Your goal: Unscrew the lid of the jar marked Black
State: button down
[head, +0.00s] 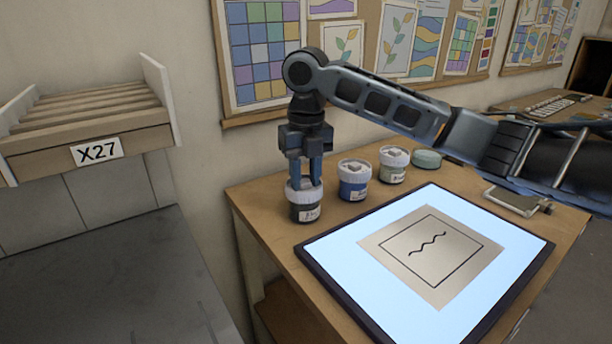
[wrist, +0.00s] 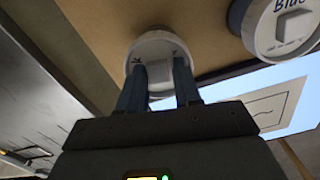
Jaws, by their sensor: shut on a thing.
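The dark jar (head: 305,212) with a white lid (head: 292,190) stands upright at the left end of the wooden table; its label is too small to read surely. My gripper (head: 306,182) points straight down over it, shut on the lid's raised middle grip. In the wrist view the fingers (wrist: 160,85) lie on both sides of the grip on the white lid (wrist: 147,47), whose lettering they partly cover. The lid appears seated on the jar. The jar body is mostly hidden in the wrist view.
A blue jar (head: 354,190) stands close to the right, its lid marked Blue in the wrist view (wrist: 283,25). A third jar (head: 393,172) and a round green item (head: 427,159) stand beyond. A lit panel (head: 330,243) with a sheet (head: 400,262) fills the table front.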

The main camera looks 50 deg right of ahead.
notch_tip(320, 180, down, 2)
jog(key=shift+s+f, duration=0.1)
jog(key=shift+n+b, duration=0.5)
jog(key=shift+n, duration=0.6)
jog(key=n, duration=0.2)
jog(key=shift+n+b, duration=0.3)
jog(key=shift+n, duration=0.1)
jog(key=c, duration=1)
grip_release()
jog(key=shift+c, duration=0.2)
jog(key=shift+o, duration=0.5)
jog(key=shift+w+r+p, duration=0.15)
jog(key=shift+r+p, duration=0.5)
jog(key=shift+r, duration=0.15)
jog(key=shift+w+r+p, duration=0.1)
jog(key=shift+r+p, duration=0.55)
jog(key=shift+r, duration=0.1)
jog(key=shift+r+p, duration=1.15)
jog(key=shift+r, duration=0.7)
